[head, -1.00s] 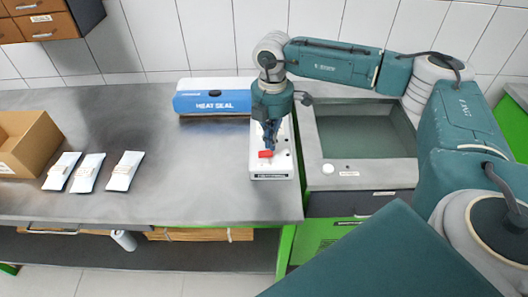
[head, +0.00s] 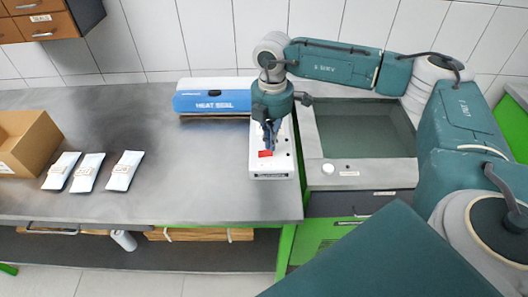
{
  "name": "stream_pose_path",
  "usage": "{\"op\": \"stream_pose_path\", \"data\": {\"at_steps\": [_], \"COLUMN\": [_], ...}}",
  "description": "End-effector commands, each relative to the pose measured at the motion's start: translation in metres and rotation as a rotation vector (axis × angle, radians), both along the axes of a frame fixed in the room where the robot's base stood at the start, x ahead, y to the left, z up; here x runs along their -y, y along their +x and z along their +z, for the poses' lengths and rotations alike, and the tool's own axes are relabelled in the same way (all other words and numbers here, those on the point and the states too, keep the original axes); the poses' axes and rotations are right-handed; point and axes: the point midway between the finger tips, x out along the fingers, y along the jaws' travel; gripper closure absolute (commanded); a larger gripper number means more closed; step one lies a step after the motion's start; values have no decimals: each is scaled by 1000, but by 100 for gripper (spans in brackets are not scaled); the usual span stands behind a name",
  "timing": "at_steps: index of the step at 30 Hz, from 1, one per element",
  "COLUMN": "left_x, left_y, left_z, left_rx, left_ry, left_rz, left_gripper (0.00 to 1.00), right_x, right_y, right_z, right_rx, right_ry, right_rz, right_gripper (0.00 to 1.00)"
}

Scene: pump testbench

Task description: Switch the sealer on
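The sealer is a blue and white unit (head: 212,101) marked HEAT SEAL at the back of the bench. A white control box (head: 271,172) stands in front of its right end, with a red switch (head: 265,154) on its top. My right gripper (head: 268,143) points down over the box, with its tips at or just behind the red switch. The fingers are small and dark here, and I cannot tell whether they touch the switch or how far apart they are. My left gripper is not in view.
Several white pouches, one of them here (head: 122,171), lie on the left of the grey bench (head: 200,190) beside a cardboard box (head: 25,143). A sunken basin (head: 365,130) with a white round knob (head: 328,168) is to the right. The bench's middle is clear.

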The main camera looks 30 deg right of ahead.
Motion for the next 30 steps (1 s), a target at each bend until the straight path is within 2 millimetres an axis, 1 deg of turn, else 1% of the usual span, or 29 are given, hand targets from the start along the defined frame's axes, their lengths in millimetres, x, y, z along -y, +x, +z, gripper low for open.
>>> {"op": "stream_pose_path", "data": {"at_steps": [30], "left_x": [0], "left_y": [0], "left_z": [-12], "left_rx": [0], "left_ry": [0], "left_rz": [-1], "left_gripper": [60], "right_x": [0], "right_y": [0], "right_z": [-16], "right_rx": [1], "right_ry": [0], "right_rz": [0], "right_gripper": [100]}}
